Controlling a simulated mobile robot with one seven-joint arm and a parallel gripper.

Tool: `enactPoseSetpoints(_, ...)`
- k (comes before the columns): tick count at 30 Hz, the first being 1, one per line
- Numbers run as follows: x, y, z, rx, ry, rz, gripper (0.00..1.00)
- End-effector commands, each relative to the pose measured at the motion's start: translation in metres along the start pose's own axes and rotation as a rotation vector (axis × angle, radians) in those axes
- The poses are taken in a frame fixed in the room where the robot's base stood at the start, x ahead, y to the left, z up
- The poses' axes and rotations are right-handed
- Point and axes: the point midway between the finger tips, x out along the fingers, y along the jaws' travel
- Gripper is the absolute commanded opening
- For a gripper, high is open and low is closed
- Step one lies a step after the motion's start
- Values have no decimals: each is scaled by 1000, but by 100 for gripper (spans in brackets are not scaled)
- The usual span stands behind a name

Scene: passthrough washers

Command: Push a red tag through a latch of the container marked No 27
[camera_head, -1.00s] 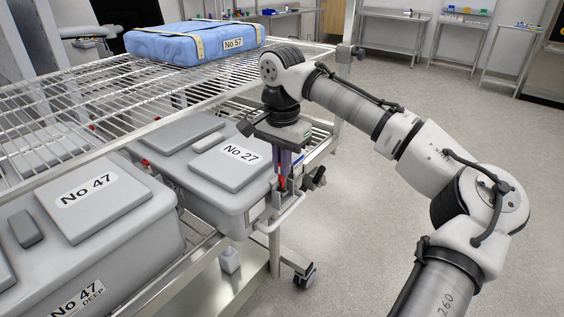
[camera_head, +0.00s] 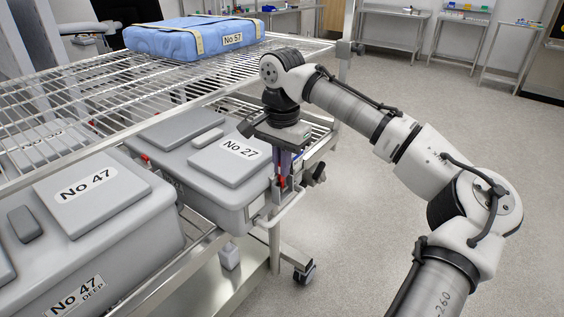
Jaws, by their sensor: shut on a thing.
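The grey container marked No 27 (camera_head: 206,158) sits on the wire rack's lower shelf, left of my gripper. Its near-right latch (camera_head: 274,197) is at the corner, with a metal handle loop beside it. My gripper (camera_head: 284,178) points down at that latch, its fingers shut on a red tag (camera_head: 282,182). The tag's lower end is at the latch; I cannot tell how far it is in, as the fingers and latch hide part of it. A second red piece (camera_head: 146,159) shows at the container's far-left side.
A grey container marked No 47 (camera_head: 95,195) stands to the left. The upper wire shelf (camera_head: 110,95) carries a blue wrapped pack marked No 57 (camera_head: 192,38). The rack's post (camera_head: 346,45) stands behind my arm. The floor to the right is clear.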

Motion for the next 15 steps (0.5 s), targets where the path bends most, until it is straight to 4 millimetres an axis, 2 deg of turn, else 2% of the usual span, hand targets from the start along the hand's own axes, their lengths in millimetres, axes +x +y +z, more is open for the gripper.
enactPoseSetpoints(1,5,1,1,-3,-7,9,0)
enactPoseSetpoints(9,7,1,2,-3,-9,11,0)
enactPoseSetpoints(10,7,1,2,-4,-9,11,10)
enactPoseSetpoints(15,7,0,2,-5,-9,9,32)
